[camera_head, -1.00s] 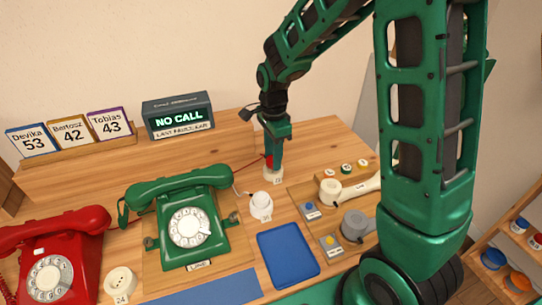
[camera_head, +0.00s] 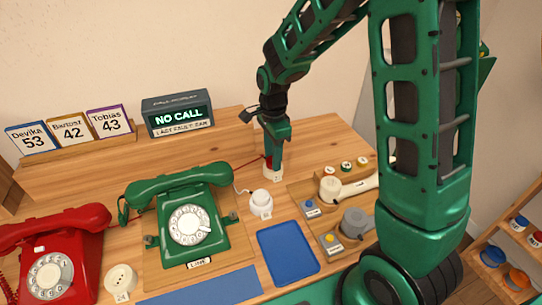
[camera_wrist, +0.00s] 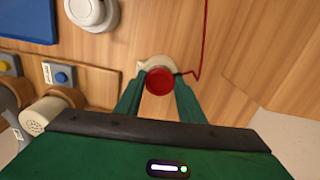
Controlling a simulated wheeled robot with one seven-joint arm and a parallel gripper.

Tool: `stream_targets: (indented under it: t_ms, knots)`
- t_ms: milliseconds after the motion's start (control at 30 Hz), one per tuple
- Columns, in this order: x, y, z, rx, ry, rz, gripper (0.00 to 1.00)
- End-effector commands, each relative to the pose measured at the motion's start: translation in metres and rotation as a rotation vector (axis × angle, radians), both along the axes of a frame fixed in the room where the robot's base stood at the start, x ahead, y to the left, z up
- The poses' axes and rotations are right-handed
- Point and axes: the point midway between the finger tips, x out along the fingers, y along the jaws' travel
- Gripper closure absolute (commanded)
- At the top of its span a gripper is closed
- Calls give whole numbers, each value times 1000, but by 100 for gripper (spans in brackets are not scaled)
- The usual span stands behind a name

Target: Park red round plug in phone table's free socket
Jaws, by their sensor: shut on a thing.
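My gripper (camera_head: 272,158) points down at the back middle of the wooden table, with its fingers closed around the red round plug (camera_head: 268,163). In the wrist view the red plug (camera_wrist: 160,82) sits between the two green fingertips, its thin red cord running off to the right. A pale socket (camera_head: 271,174) with a number tag is directly below the plug, and its rim (camera_wrist: 157,63) shows behind the plug in the wrist view. The plug hides the socket's face, and I cannot tell how deep it sits.
A white socket (camera_head: 261,205) holding a white plug is in front of my gripper. Another pale socket (camera_head: 120,280), with open holes, is at front left. Green phone (camera_head: 187,220), red phone (camera_head: 55,260), blue tray (camera_head: 287,252) and a panel with handles (camera_head: 347,188) stand around.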

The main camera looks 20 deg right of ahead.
Motion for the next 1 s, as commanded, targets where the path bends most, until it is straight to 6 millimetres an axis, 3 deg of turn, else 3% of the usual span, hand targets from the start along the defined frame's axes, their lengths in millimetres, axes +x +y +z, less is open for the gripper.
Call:
stream_targets:
  t_ms: [33,67,133,433,567,1000]
  knots:
    - [0,0,0,0,0,0,83]
    - [0,0,0,0,0,0,58]
    - [0,0,0,0,0,0,43]
    - [0,0,1,0,-1,0,43]
    - [1,0,11,0,-3,0,43]
    - [2,0,86,0,-2,0,43]
